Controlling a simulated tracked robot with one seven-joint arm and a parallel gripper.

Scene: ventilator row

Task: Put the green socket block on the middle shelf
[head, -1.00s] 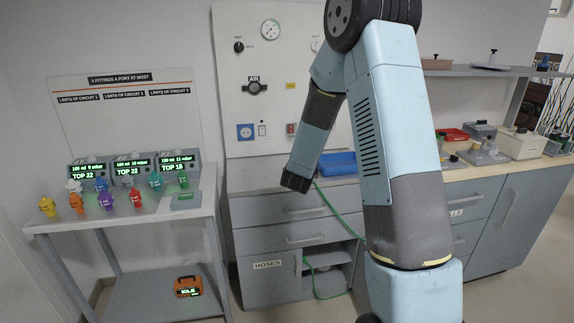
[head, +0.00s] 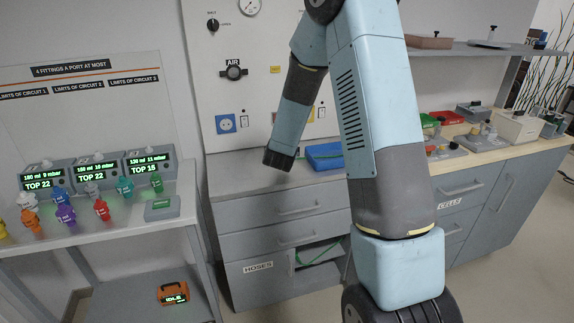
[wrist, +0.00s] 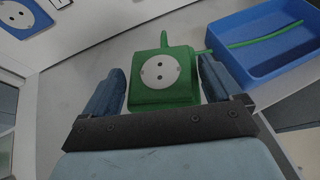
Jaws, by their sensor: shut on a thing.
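The green socket block (wrist: 185,98), with a round white socket face, is between the two fingers of my gripper (wrist: 160,76) in the wrist view. The gripper is shut on it. A green cord runs from beside the block toward the blue tray (wrist: 236,30), where a green length lies. In the head view the end of my arm hangs over the drawer cabinet, left of the blue tray (head: 325,157); the block is hidden there. An open niche with a green cord (head: 318,253) shows low in the cabinet. I cannot tell which shelf is the middle one.
A grey wall shelf (head: 480,49) holds several items at the upper right. The right counter (head: 470,150) is crowded. The left cart (head: 130,232) carries coloured fittings and monitors, with an orange device (head: 173,293) below. The worktop left of the blue tray looks clear.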

